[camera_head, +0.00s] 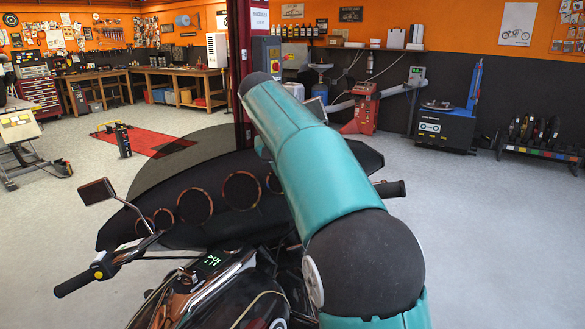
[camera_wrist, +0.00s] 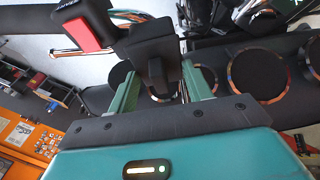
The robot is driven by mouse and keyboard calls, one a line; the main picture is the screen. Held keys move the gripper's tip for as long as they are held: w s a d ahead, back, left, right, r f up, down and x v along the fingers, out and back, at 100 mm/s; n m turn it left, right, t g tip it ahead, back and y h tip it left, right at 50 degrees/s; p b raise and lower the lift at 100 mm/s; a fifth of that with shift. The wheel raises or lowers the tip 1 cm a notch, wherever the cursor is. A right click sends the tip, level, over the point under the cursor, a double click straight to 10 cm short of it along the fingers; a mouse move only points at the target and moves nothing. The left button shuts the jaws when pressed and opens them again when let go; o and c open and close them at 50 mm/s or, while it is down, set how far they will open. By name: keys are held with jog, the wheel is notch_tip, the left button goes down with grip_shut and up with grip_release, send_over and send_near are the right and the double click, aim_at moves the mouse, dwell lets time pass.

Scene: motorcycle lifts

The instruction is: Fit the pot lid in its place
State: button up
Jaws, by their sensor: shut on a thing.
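My gripper (camera_wrist: 160,84) shows in the wrist view, with two green fingers reaching up from its dark plate. It is shut on a dark block-like piece (camera_wrist: 152,50), which shows between and above the fingers. I cannot tell from its shape whether this is the pot lid. In the head view my teal arm reaches forward over a black panel (camera_head: 215,170), and the gripper is hidden behind it. The panel bears several round dark discs with patterned rims, one of them at the panel's middle (camera_head: 241,190). The same panel shows behind the fingers in the wrist view. No pot is recognisable.
A motorcycle's left handlebar grip (camera_head: 74,283) and mirror (camera_head: 97,192) stand close to my arm. Its right grip (camera_head: 390,188) shows beyond the arm. A black block with a red face (camera_wrist: 90,33) is beside the held piece. Open grey floor (camera_head: 470,220) lies to the right.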

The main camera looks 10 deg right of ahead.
jog(key=o, duration=1.1)
jog(key=v, duration=1.2)
